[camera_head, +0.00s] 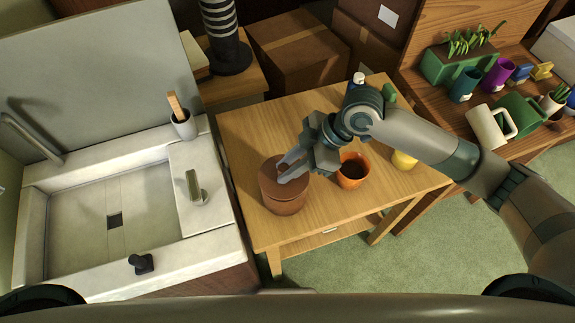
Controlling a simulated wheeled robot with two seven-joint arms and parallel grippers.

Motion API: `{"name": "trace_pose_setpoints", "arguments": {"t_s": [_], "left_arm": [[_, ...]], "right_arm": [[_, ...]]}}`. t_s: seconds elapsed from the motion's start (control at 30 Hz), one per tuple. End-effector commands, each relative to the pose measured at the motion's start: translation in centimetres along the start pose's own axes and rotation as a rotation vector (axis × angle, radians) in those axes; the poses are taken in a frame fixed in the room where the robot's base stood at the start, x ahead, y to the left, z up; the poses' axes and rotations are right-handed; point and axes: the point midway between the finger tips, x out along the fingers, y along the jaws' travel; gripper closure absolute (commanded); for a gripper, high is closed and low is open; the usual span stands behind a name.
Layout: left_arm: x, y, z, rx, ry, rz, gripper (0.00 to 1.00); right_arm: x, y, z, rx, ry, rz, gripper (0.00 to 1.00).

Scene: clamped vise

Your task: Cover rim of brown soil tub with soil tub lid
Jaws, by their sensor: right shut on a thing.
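The brown soil tub (287,209) stands upright near the left front part of the wooden table. The soil tub lid (271,190), a flat brown disc, lies over the tub's top and appears to rest on the rim; I cannot tell whether it is fully seated. My right gripper (283,172) reaches in from the right, just above the lid's far side, and is shut on the lid. Its fingers hide the held part of the lid. My left gripper is not in view.
An orange pot (353,171) with dark contents stands right of the tub, under my right arm. A yellow cup (404,160) is farther right. A sink (110,215) lies left of the table (330,215). The table's front strip is clear.

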Motion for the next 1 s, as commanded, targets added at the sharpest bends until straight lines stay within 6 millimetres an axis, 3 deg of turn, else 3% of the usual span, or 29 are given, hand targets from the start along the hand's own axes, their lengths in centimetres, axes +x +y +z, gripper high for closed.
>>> {"name": "trace_pose_setpoints", "arguments": {"t_s": [0.87,0.9,1.0], "left_arm": [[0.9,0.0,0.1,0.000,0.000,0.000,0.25],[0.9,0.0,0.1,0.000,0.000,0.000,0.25],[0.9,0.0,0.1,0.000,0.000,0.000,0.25]], "right_arm": [[1.5,0.0,1.1,0.000,-0.001,0.000,1.00],[1.5,0.0,1.1,0.000,-0.001,0.000,0.75],[1.5,0.0,1.1,0.000,-0.001,0.000,0.58]]}}
